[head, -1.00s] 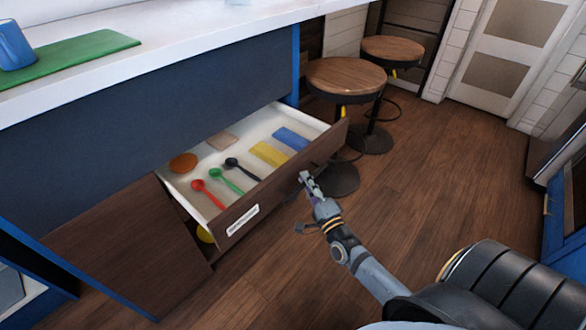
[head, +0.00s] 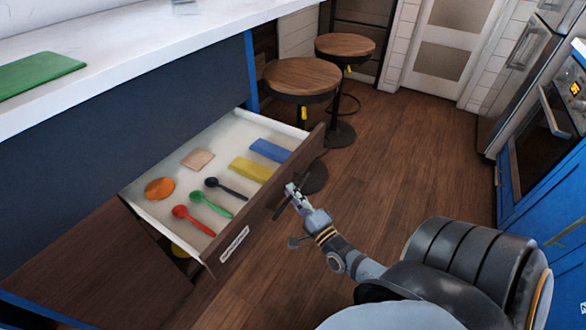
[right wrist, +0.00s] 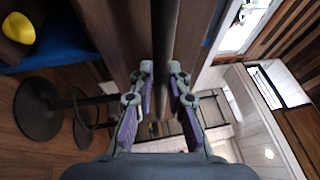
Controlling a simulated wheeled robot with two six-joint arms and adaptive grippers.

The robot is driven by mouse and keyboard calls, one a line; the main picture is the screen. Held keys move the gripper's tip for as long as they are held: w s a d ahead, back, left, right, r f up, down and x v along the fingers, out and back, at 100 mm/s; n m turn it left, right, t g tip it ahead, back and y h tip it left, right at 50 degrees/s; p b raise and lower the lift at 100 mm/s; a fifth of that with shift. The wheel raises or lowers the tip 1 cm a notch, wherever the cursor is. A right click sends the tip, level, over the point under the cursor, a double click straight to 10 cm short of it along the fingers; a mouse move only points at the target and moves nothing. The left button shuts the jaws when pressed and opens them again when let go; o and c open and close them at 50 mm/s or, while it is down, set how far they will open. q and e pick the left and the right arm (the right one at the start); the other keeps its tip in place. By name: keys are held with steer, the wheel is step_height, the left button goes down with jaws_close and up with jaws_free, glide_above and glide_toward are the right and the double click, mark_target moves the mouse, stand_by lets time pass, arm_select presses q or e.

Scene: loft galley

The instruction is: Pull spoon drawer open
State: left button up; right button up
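The spoon drawer (head: 223,234) stands well out from the dark blue counter front. It has a dark wood front with a small white label (head: 234,244) and a pale inside. In it lie a red spoon (head: 193,219), a green spoon (head: 211,204) and a black spoon (head: 227,189). My right gripper (head: 291,191) is at the dark bar handle on the drawer front. In the right wrist view its fingers (right wrist: 161,75) lie on both sides of the handle (right wrist: 165,30) and look closed on it. My left gripper is not in view.
The drawer also holds a yellow block (head: 252,169), a blue block (head: 270,150), an orange disc (head: 159,188) and a tan square (head: 198,159). Two stools (head: 302,76) (head: 345,46) stand beyond it. A blue oven unit (head: 545,190) is at right. Wood floor between is clear.

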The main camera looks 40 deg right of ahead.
steer(key=o, duration=0.3)
steer(key=s+f, duration=0.2)
steer(key=s, duration=1)
steer(key=shift+a, duration=0.35)
steer(key=shift+w+f, duration=0.1)
